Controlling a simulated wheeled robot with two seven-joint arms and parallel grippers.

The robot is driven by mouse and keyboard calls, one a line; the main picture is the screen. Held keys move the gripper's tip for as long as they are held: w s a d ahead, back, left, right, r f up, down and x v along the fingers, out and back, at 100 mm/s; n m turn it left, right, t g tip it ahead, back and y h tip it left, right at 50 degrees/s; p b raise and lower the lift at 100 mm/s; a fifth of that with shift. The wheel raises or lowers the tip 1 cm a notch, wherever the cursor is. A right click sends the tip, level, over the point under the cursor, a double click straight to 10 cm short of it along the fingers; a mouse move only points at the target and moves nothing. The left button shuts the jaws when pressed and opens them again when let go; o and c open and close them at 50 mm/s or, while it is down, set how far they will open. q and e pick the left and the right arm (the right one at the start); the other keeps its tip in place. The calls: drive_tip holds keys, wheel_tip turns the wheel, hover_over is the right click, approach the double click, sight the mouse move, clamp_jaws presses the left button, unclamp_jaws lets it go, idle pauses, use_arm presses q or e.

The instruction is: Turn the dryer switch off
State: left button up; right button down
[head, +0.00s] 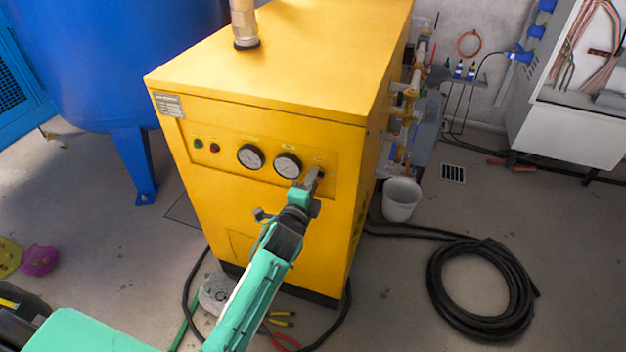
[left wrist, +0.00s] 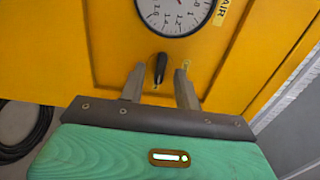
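The yellow dryer (head: 265,80) stands in the middle of the head view. Its front panel has two round gauges and small green and red lights. The dryer switch, a small black knob (left wrist: 160,68), sits below a gauge in the left wrist view, pointing roughly up in that picture. My left gripper (head: 314,178) is at the right end of the panel and mostly hides the switch in the head view. In the left wrist view its two fingers (left wrist: 159,76) are open, one on each side of the knob, with visible gaps. My right gripper is not in view.
A blue tank (head: 130,60) stands left of the dryer. A white bucket (head: 401,200) and a coiled black hose (head: 480,290) are on the floor at right. Red-handled pliers (head: 283,343) and cables lie at the dryer's foot.

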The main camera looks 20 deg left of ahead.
use_arm(q)
drive_tip(key=shift+w, duration=0.5)
drive_tip(key=c, duration=0.7)
clamp_jaws()
